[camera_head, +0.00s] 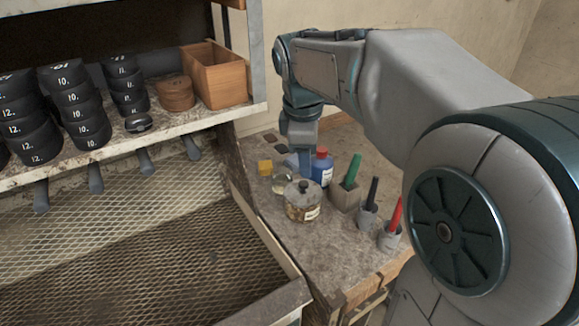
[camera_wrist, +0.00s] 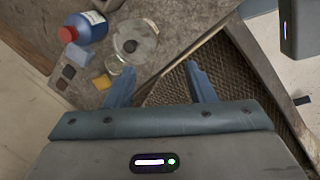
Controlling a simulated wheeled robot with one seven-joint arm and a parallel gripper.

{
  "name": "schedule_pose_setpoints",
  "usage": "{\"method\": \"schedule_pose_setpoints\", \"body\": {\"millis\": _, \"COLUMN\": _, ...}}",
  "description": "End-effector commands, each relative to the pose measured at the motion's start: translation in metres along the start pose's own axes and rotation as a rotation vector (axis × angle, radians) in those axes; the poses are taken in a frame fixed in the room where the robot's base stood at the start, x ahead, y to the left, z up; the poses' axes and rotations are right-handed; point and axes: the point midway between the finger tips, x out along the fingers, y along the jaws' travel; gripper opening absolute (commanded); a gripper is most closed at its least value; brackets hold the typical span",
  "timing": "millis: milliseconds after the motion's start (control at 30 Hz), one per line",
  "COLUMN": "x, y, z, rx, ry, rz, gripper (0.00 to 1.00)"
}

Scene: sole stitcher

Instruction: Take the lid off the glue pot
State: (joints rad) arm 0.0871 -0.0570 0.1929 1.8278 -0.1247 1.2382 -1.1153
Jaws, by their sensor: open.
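The glue pot (camera_head: 304,211) stands upright on the side bench in the head view, with amber contents and a pale label. Its grey lid (camera_head: 302,191) sits on top with a dark knob. In the wrist view the round lid (camera_wrist: 136,35) shows from above, up and left of the fingers. My gripper (camera_wrist: 160,70) is open with nothing between its fingers; in the wrist view the gap lies over the bench edge and mesh.
A blue bottle with red cap (camera_head: 322,168), a clear glass item (camera_head: 282,184) and a yellow block (camera_head: 265,167) are close to the pot. Holders with a green (camera_head: 352,171), a black and a red handle stand to its right. The bench front is clear.

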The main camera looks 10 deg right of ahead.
Motion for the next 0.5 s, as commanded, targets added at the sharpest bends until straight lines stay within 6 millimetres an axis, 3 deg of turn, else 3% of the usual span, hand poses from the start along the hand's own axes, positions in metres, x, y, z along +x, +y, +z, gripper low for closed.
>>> {"method": "schedule_pose_setpoints", "body": {"millis": 33, "x": 0.007, "y": 0.017, "z": -0.008, "rx": -0.110, "ry": -0.006, "rz": -0.018, "gripper": 0.49}}
{"method": "schedule_pose_setpoints", "body": {"millis": 200, "x": 0.016, "y": 0.058, "z": -0.026, "rx": -0.458, "ry": -0.008, "rz": -0.068, "gripper": 0.49}}
{"method": "schedule_pose_setpoints", "body": {"millis": 333, "x": 0.021, "y": 0.077, "z": -0.033, "rx": -0.622, "ry": 0.000, "rz": -0.090, "gripper": 0.49}}
{"method": "schedule_pose_setpoints", "body": {"millis": 500, "x": 0.029, "y": 0.085, "z": -0.036, "rx": -0.711, "ry": 0.007, "rz": -0.104, "gripper": 0.49}}
